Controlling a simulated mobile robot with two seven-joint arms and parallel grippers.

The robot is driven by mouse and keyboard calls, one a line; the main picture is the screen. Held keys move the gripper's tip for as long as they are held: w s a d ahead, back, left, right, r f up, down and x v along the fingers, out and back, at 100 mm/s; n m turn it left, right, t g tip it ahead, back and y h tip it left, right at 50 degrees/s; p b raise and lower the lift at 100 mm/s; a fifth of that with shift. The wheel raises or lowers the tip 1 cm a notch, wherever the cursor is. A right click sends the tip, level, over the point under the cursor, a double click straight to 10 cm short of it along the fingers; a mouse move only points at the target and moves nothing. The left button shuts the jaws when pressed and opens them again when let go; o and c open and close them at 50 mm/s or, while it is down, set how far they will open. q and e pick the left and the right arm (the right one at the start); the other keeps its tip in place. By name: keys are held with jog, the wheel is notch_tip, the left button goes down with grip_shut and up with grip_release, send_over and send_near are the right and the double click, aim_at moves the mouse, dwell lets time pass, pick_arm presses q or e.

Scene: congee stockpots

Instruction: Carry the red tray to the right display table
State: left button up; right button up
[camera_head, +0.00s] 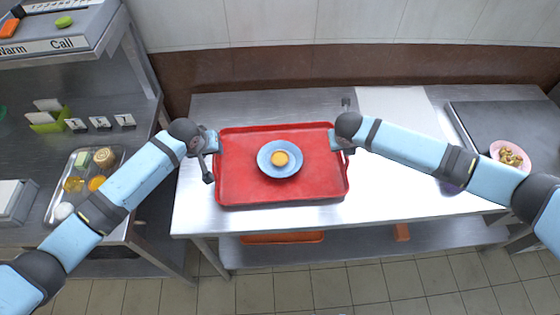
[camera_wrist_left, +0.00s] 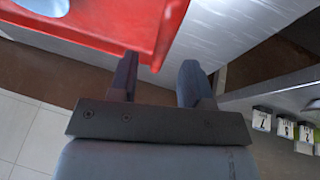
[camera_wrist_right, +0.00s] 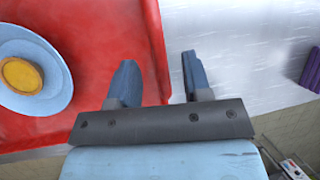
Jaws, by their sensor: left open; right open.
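The red tray (camera_head: 240,185) lies on the steel table in the middle of the head view. A blue plate (camera_head: 266,169) with a round orange-yellow item (camera_head: 280,158) on it sits near the tray's centre. My left gripper (camera_head: 212,143) is at the tray's left edge; in the left wrist view its open fingers (camera_wrist_left: 158,82) are by the tray's rim (camera_wrist_left: 165,35). My right gripper (camera_head: 338,141) is at the right edge; in the right wrist view its open fingers (camera_wrist_right: 158,80) lie either side of the tray rim (camera_wrist_right: 155,45). I cannot tell whether the fingers touch the rim.
The steel table (camera_head: 400,205) has bare surface right of the tray. A dark grey board (camera_head: 490,125) and a pink bowl (camera_head: 496,147) are at the far right. A left counter holds a small food tray (camera_head: 57,195) and number cards (camera_head: 99,122). A brown-tiled wall (camera_head: 270,70) stands behind.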

pick_arm(q)
jog(key=shift+x, duration=1.9)
pick_arm(e)
jog(key=shift+x, duration=1.95)
pick_arm(q)
jog(key=shift+c, duration=0.2)
pick_arm(e)
jog(key=shift+c, duration=0.2)
pick_arm(q)
grip_shut()
pick_arm(e)
grip_shut()
jog(key=shift+r, duration=0.1)
